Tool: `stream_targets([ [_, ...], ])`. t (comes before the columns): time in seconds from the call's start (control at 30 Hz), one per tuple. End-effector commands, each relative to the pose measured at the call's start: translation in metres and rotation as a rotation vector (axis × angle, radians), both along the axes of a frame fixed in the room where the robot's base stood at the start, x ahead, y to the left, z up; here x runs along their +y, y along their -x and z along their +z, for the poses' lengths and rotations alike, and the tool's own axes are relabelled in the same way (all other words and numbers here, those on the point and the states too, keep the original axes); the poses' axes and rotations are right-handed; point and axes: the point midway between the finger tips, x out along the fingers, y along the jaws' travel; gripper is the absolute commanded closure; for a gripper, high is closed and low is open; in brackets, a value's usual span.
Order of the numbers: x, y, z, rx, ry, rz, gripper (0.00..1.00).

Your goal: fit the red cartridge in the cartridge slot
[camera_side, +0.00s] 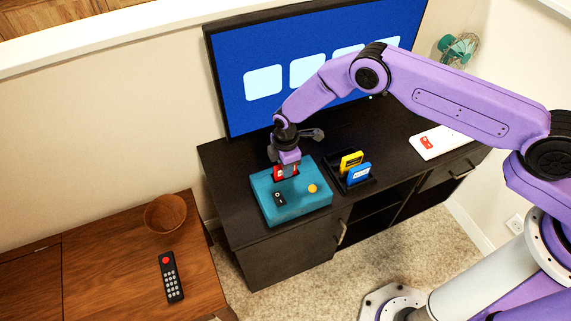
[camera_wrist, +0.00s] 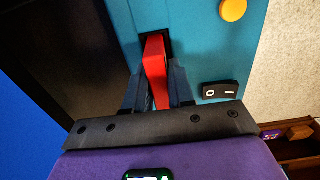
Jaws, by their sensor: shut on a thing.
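The red cartridge (camera_side: 280,174) is upright between the fingers of my gripper (camera_side: 290,165), over the back part of the teal console (camera_side: 310,200). In the wrist view the red cartridge (camera_wrist: 156,68) is pinched between both dark fingers, and its far end is at the black cartridge slot (camera_wrist: 168,34) in the teal top. The cartridge's lower end meets the slot opening in that view. I cannot tell how deep it sits, since the fingers and the cartridge itself hide part of the slot.
The console carries a yellow button (camera_side: 312,188) and a black rocker switch (camera_side: 279,198). To its right a black rack holds a yellow cartridge (camera_side: 351,161) and a blue cartridge (camera_side: 359,174). A television (camera_side: 240,60) stands close behind. A white case (camera_side: 440,142) lies further right.

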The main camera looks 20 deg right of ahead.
Motion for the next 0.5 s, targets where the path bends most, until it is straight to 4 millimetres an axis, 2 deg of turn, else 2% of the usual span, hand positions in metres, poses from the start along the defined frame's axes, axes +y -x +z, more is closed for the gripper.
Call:
stream_targets([
  [0.5,0.0000,0.0000,-0.0076,0.000,0.000,0.000,1.00],
])
